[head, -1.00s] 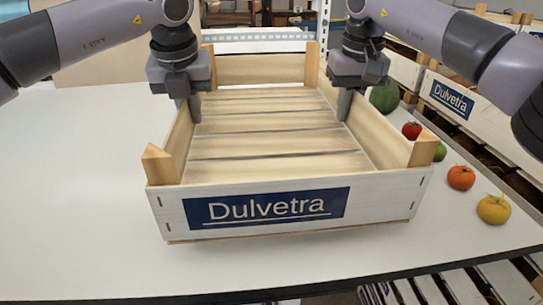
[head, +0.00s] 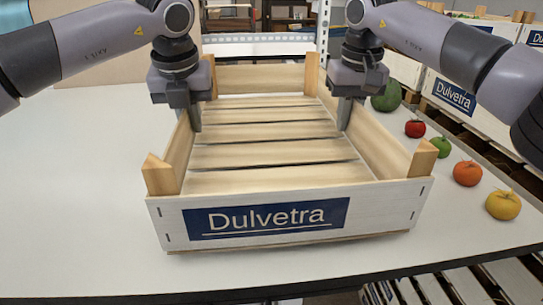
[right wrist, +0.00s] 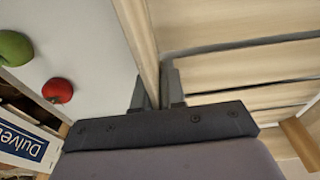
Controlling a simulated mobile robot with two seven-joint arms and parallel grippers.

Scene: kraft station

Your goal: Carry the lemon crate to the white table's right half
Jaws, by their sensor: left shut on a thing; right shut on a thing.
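The crate (head: 395,205) is a pale wooden box with a blue "Dulvetra" label on its near wall. It stands level and empty over the middle of the white table (head: 80,200); no lemons show in it. My left gripper (head: 192,118) is shut on the crate's left side wall. My right gripper (head: 345,115) is shut on the right side wall. In the right wrist view, the fingers of my right gripper (right wrist: 155,95) pinch the wall (right wrist: 140,35) from both sides. I cannot tell whether the crate's underside touches the table.
Along the table's right edge lie a dark green round fruit (head: 386,97), a red tomato (head: 415,128), a green one (head: 440,147), an orange one (head: 467,173) and a yellow one (head: 503,205). More crates (head: 465,105) stand beyond that edge. The table's left side is clear.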

